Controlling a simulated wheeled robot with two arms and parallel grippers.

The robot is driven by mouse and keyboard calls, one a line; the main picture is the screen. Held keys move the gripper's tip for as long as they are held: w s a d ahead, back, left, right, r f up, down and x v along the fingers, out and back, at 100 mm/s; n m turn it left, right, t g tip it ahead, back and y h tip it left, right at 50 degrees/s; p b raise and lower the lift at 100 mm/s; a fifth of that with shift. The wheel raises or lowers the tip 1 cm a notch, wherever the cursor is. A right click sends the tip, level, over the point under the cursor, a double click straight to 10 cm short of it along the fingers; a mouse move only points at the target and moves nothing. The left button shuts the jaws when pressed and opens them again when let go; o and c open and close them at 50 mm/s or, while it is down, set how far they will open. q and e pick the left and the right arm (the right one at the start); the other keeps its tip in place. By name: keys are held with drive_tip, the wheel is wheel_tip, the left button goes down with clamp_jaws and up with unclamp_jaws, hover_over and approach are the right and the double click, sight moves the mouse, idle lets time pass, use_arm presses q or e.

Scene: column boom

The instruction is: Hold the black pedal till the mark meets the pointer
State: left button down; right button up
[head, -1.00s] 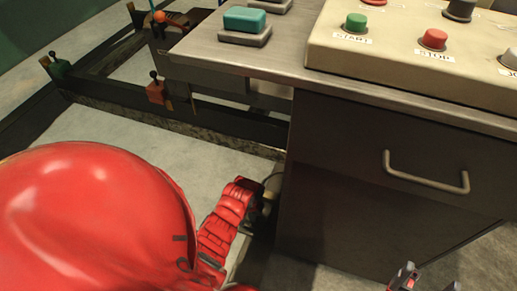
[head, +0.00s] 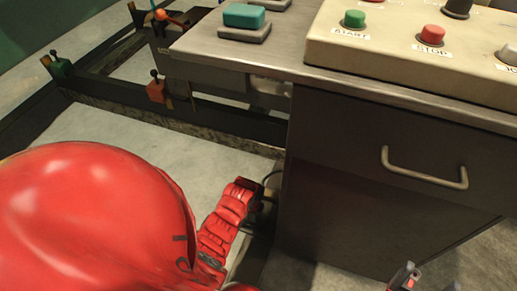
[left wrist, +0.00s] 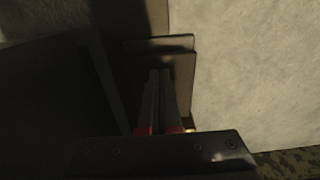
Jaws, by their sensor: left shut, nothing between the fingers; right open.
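In the left wrist view a dark plate (left wrist: 183,75) with a raised far edge lies under my left gripper (left wrist: 160,74); it looks like the black pedal. The gripper is shut and empty, its fingertips over the plate; I cannot tell whether they touch it. In the head view my left arm reaches down beside the cabinet's left side, and its fingertips and the pedal are hard to make out in shadow. My right gripper (head: 405,277) is open at the bottom edge, partly cut off. I cannot make out the mark or the pointer clearly.
A dark cabinet (head: 370,200) with a handle stands right of my left arm. On its top are a control box (head: 390,50) with several buttons and a teal block (head: 243,16). Dark floor rails (head: 190,121) with coloured clips lie behind. Pale floor (head: 130,128) is open at left.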

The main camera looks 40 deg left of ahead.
use_arm(q)
drive_tip(key=shift+f+b, duration=0.7)
drive_tip(key=shift+f, duration=1)
drive_tip(key=shift+d, duration=0.1)
idle(3.7)
wheel_tip(320, 180, up, 8)
drive_tip(key=p, duration=0.7)
drive_tip(key=shift+r+p, duration=0.1)
drive_tip(key=shift+p, duration=0.25)
drive_tip(key=shift+s, duration=0.1)
